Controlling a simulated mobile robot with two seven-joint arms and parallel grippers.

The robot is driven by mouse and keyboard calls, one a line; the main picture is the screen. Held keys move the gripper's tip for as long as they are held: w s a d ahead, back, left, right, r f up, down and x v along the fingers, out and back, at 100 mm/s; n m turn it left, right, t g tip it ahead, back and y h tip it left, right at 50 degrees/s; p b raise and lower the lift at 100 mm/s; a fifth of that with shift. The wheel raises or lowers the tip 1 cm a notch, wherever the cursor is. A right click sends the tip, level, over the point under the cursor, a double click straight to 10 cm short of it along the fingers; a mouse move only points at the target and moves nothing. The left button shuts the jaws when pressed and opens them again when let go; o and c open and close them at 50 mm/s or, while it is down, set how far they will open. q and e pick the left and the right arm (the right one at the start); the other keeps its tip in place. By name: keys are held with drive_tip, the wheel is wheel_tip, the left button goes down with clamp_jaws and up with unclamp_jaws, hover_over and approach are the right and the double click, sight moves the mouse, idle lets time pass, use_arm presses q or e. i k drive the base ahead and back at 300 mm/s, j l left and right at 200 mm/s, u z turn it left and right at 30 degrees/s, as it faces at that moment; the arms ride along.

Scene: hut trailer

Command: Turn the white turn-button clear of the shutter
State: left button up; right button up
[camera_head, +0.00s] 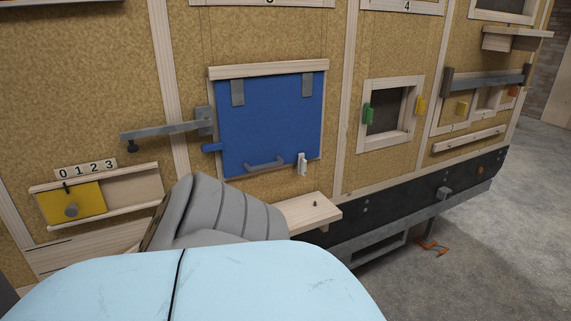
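The blue shutter (268,118) hangs from two grey hinge straps below a wooden rail and looks closed. A grey handle (265,163) is on its lower part. The white turn-button (301,165) stands about upright at the shutter's lower right. Its upper end overlaps the blue panel, and its lower end reaches past the bottom edge. A small blue piece (212,148) lies about level at the shutter's left edge. Neither gripper can be seen, so nothing shows touching the turn-button.
A grey metal bar (165,130) sticks out left of the shutter. A wooden shelf (308,213) juts out below it. A framed window (388,114) with green and yellow pieces is to the right. A yellow sliding panel (85,207) is at lower left. The bottom of the view is blocked.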

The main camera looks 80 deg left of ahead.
sight(302, 162)
drive_tip(key=u, duration=2.4)
